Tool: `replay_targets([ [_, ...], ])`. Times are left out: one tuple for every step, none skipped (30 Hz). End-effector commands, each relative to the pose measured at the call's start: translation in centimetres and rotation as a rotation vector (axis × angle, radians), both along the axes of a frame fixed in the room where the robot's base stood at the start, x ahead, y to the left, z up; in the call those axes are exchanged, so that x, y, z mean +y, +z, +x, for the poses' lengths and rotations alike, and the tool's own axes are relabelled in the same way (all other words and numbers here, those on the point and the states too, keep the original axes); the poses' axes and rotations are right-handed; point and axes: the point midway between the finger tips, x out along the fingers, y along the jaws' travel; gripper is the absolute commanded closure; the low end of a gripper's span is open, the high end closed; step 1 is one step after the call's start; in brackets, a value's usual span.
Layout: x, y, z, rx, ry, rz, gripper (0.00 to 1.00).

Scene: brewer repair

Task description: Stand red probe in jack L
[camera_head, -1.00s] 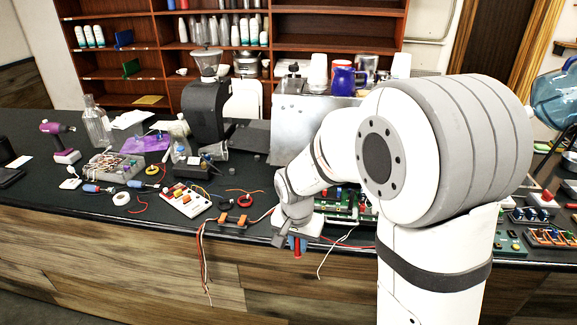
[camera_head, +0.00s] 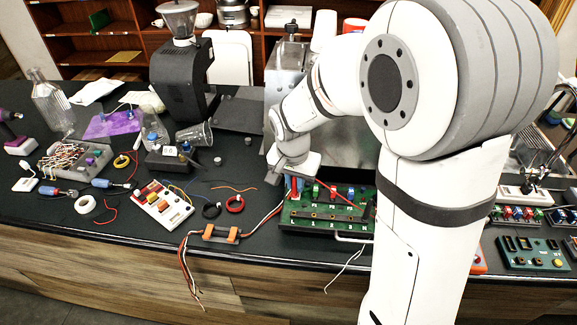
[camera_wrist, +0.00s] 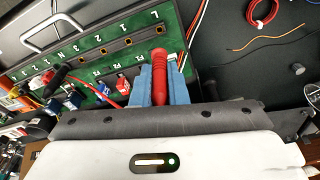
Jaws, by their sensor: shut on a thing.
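The red probe (camera_wrist: 158,72) is between the blue fingertips of my gripper (camera_wrist: 160,85) in the wrist view. My gripper is shut on it. In the head view, my gripper (camera_head: 292,186) is over the left end of the green jack board (camera_head: 350,217). In the wrist view, the board (camera_wrist: 105,30) carries a row of gold jacks marked L, 1, 2, 3 and N. The probe's visible red end lies close to the L marking (camera_wrist: 155,15).
A black probe (camera_wrist: 57,78) is on the board in the wrist view, with a red lead near it. A metal handle (camera_wrist: 50,28) edges the board. In the head view, an orange-ended holder with wires (camera_head: 213,234) and a red-and-white meter (camera_head: 162,203) lie to the left.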

Motion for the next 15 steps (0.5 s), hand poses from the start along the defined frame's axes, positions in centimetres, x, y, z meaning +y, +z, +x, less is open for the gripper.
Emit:
replay_targets([
  [0.0, -0.1, 0.0, 0.0, 0.002, 0.0, 1.0],
  [0.1, -0.1, 0.0, 0.0, 0.003, 0.0, 1.0],
  [0.1, -0.2, 0.0, 0.0, 0.005, 0.0, 1.0],
  [0.2, -0.3, -0.1, 0.0, 0.006, 0.0, 1.0],
  [0.2, -0.5, -0.1, 0.0, 0.008, 0.0, 1.0],
  [0.3, -0.7, -0.1, 0.0, 0.009, 0.0, 1.0],
  [0.4, -0.8, -0.1, 0.0, 0.011, 0.0, 1.0],
  [0.4, -1.0, -0.1, 0.0, 0.012, 0.0, 1.0],
  [0.5, -1.3, -0.1, 0.0, 0.013, 0.0, 1.0],
  [0.5, -1.6, -0.1, 0.0, 0.014, 0.0, 1.0],
  [0.5, -1.9, -0.1, 0.0, 0.015, 0.0, 1.0],
  [0.5, -2.2, -0.1, 0.002, 0.016, -0.001, 1.0],
  [0.6, -2.5, -0.2, 0.002, 0.016, -0.001, 1.0],
  [0.6, -2.8, -0.2, 0.002, 0.017, -0.001, 1.0],
  [0.6, -3.2, -0.2, 0.002, 0.017, -0.001, 1.0],
])
